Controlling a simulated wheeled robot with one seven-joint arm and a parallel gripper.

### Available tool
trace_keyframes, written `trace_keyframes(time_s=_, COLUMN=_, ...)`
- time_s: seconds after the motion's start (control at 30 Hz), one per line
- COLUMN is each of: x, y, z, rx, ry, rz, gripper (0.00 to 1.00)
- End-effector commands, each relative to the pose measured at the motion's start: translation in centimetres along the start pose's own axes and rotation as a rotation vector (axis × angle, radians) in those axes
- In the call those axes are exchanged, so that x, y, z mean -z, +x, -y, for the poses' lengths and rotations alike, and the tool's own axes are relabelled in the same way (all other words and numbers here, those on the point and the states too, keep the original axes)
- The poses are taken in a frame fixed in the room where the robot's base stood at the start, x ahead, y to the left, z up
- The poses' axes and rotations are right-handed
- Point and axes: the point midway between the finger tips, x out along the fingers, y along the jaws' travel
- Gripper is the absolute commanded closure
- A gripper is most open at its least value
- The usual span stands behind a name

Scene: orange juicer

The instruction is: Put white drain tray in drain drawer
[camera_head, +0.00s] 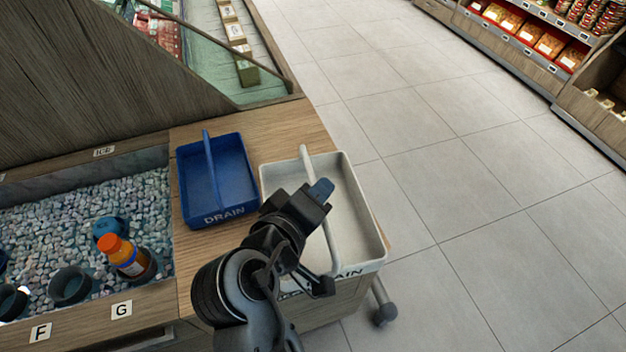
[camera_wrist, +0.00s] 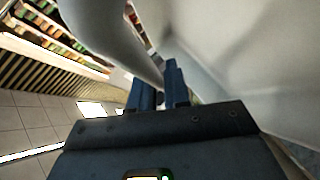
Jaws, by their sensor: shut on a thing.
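The white drain tray (camera_head: 352,222), marked with DRAIN lettering, is at the right end of the wooden counter in the head view. A bar handle runs lengthwise over it. My gripper (camera_head: 320,190) is over the tray and shut on this handle. In the wrist view the blue fingers of my gripper (camera_wrist: 160,88) close at the pale handle (camera_wrist: 108,35), with the tray's white wall (camera_wrist: 255,50) to the right. My arm hides the tray's near left part. I cannot tell whether the tray rests on the counter or hangs just above it. No drain drawer can be made out.
A blue tray (camera_head: 230,170) marked DRAIN stands left of the white one. Further left is an ice bin (camera_head: 40,215) with an orange-capped bottle (camera_head: 128,260). A glass-sided case (camera_head: 200,50) stands behind. Open tiled floor lies to the right, with store shelves (camera_head: 560,60) beyond.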

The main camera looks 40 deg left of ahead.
Motion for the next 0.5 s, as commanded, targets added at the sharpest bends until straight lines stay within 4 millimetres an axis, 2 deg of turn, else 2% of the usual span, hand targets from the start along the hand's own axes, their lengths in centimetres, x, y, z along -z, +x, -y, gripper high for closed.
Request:
trace_keyframes(time_s=0.37, x=-5.6, y=0.1, z=-0.5, rx=-0.011, ry=0.013, rz=0.029, gripper=1.0)
trace_keyframes(time_s=0.5, x=-9.3, y=0.2, z=-0.7, rx=-0.018, ry=0.021, rz=0.048, gripper=1.0)
